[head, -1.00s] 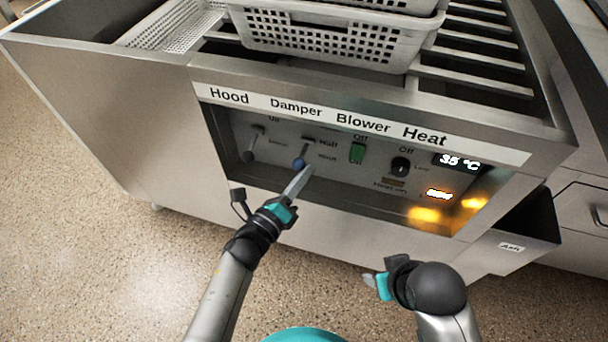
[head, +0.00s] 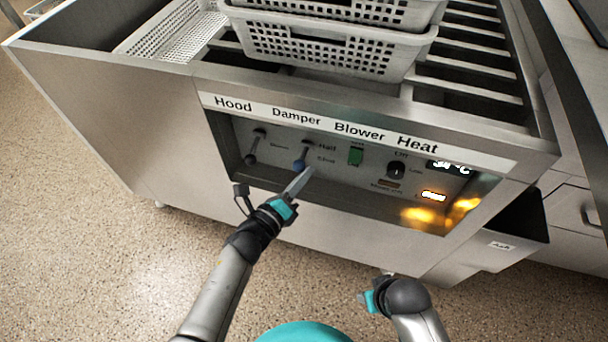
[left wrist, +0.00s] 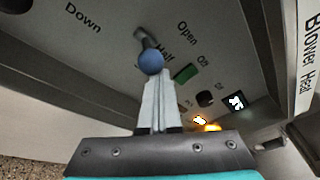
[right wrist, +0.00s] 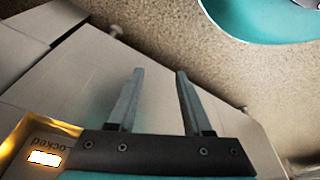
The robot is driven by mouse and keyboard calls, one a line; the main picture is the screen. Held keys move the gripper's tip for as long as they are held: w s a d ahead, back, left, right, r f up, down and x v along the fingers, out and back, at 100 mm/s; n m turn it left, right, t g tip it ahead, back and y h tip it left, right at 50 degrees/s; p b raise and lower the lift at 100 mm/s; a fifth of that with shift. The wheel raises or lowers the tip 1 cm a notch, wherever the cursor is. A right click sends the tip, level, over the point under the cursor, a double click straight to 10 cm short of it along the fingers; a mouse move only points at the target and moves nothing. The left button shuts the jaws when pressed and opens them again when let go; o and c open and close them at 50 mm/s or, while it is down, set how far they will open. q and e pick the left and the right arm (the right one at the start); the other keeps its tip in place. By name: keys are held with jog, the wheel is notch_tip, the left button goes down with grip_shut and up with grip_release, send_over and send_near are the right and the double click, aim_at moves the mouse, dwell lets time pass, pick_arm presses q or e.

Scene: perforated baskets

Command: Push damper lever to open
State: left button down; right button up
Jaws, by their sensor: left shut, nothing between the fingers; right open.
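The damper lever, with a blue ball knob (head: 299,165), sticks out of the recessed control panel under the "Damper" label. It points downward, toward the lower marking. In the left wrist view the blue knob (left wrist: 150,62) sits right at the tips of my left gripper (left wrist: 157,78), with "Open" and "Half" printed beside the lever. My left gripper (head: 306,172) is shut and empty, its tips at or just below the knob; I cannot tell whether they touch. My right gripper (right wrist: 158,75) is open and empty, low in front of the cabinet.
The hood lever (head: 251,158) is left of the damper lever. The green blower switch (head: 355,156) and heat knob (head: 396,170) are to the right. The panel's metal frame surrounds the recess. White perforated baskets (head: 330,48) stand on top. A metal bin (head: 500,245) juts out at right.

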pick_arm(q)
jog(key=shift+w+r+n+g+y+p, duration=0.2)
jog(key=shift+r+g+p, duration=0.35)
jog(key=shift+p, duration=1.3)
jog(key=shift+w+r+n+g+y+p, duration=0.1)
jog(key=shift+r+g+y+p, duration=0.45)
jog(key=shift+p, duration=1.25)
pick_arm(e)
jog(key=s+d+f, duration=0.7)
jog(key=s+f, duration=0.2)
jog(key=s, duration=0.1)
jog(key=shift+s+d+f+h, duration=0.2)
jog(key=shift+d+f+h, duration=0.05)
jog(key=shift+f+h, duration=0.15)
pick_arm(q)
jog(key=shift+r+h, duration=0.25)
pick_arm(e)
jog(key=shift+s, duration=0.1)
pick_arm(q)
jog(key=shift+d+f, duration=0.1)
jog(key=shift+f, duration=0.05)
pick_arm(e)
jog(key=shift+s+d+f, duration=0.1)
jog(key=shift+f, duration=0.05)
